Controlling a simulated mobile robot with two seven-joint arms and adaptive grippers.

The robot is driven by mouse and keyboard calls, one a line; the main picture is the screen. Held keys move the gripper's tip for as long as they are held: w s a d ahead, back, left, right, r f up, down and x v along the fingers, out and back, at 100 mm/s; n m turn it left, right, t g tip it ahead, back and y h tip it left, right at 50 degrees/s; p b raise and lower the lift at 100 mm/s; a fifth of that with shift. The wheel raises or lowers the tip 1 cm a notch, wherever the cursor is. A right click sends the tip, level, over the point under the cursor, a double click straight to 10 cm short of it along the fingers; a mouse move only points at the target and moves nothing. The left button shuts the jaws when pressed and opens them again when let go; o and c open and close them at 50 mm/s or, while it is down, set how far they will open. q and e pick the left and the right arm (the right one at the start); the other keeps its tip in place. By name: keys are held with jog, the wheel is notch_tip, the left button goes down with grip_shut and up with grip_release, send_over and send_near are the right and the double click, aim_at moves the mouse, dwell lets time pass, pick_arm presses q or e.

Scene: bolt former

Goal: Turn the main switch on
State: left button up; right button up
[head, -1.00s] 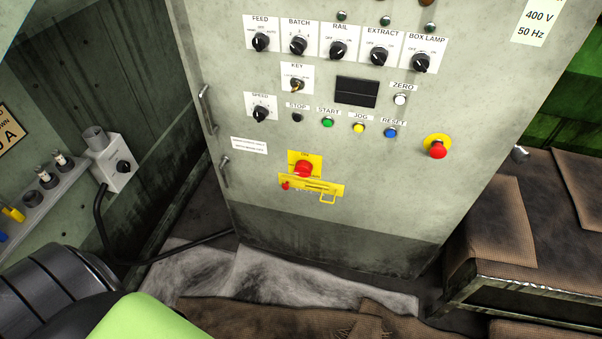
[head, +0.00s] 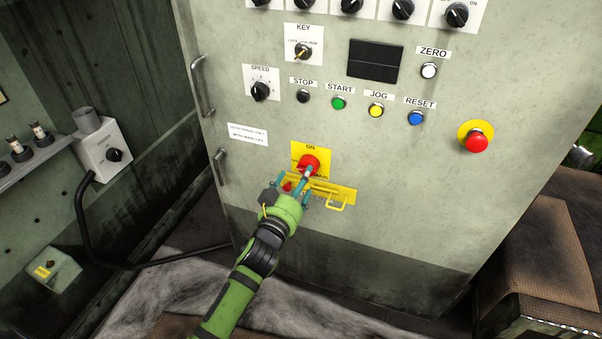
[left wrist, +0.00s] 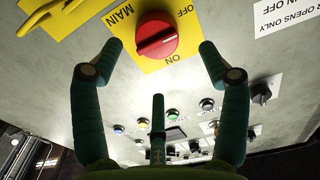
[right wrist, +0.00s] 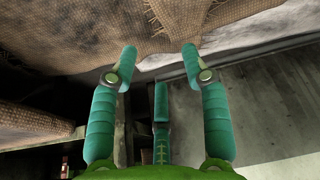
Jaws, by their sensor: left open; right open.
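The main switch is a red rotary knob (head: 309,163) on a yellow plate (head: 321,152) marked ON, low on the grey-green cabinet door. In the left wrist view the red knob (left wrist: 156,36) sits between and just beyond my open fingertips, with MAIN and ON lettering on its plate. My left gripper (head: 293,183) is open in front of the switch and partly covers it; no clear contact shows. A yellow hasp bar (head: 340,193) lies just below the knob. My right gripper (right wrist: 158,62) is open and empty, over brown cloth and floor.
Above the switch are stop (head: 303,96), start (head: 339,103), jog (head: 376,110) and reset (head: 416,118) buttons. A red emergency button (head: 476,142) juts out at right. Door handles (head: 220,167) stand at left. A black cable (head: 125,266) runs along the floor.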

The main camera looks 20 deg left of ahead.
pick_arm(q)
jog(key=w, duration=0.5)
jog(key=shift+w+d+b, duration=0.15)
jog(key=shift+w+b, duration=0.25)
jog(key=c, duration=1)
jog(key=shift+c, duration=0.7)
